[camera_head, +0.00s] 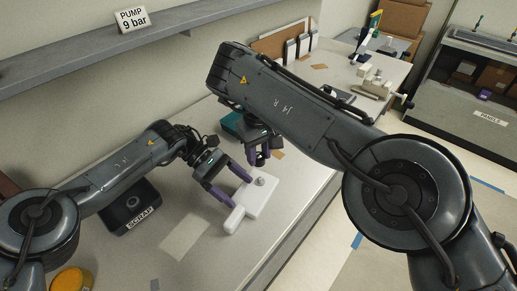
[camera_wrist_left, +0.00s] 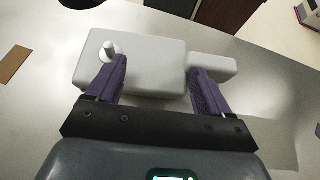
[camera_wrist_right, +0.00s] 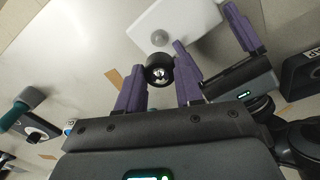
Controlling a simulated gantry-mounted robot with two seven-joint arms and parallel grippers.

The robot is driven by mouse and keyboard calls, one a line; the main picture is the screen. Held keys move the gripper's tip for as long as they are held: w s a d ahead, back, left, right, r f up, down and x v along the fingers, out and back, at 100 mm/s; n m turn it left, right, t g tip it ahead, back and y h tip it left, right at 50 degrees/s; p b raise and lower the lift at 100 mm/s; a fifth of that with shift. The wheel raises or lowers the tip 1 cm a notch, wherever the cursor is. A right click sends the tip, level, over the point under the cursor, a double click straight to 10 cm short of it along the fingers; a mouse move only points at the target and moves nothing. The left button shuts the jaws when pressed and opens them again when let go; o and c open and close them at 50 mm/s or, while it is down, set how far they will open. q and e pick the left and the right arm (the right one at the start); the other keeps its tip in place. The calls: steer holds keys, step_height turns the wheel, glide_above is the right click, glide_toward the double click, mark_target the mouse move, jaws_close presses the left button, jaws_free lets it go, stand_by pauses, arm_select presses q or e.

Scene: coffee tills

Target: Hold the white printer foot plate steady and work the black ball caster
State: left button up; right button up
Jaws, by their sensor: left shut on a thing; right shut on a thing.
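The white printer foot plate (camera_head: 262,198) lies flat on the bench, with a small round grey boss (camera_head: 260,182) on top. It also shows in the left wrist view (camera_wrist_left: 150,70). My left gripper (camera_head: 216,190) is shut on the plate's near side, its purple fingers at the edge beside a narrower white block (camera_wrist_left: 213,67). My right gripper (camera_wrist_right: 160,80) is shut on the black ball caster (camera_wrist_right: 159,69), which sits between its fingertips. The caster appears above the bench, close to the boss and apart from it.
A black SCRAP bin (camera_head: 130,207) stands left, near a yellow round container (camera_head: 72,281). A teal thing (camera_head: 233,124) stands behind the right gripper. A shelf (camera_head: 150,35) with a PUMP sign runs along the wall.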

mark_target(259, 165)
steer(key=shift+f, duration=2.45)
steer(key=shift+s+d, duration=0.1)
steer(key=shift+s, duration=0.2)
steer(key=shift+f, duration=0.15)
steer(key=shift+f, duration=0.4)
stand_by(2.9)
steer(key=shift+r, duration=0.25)
stand_by(1.1)
steer(key=shift+f, duration=0.25)
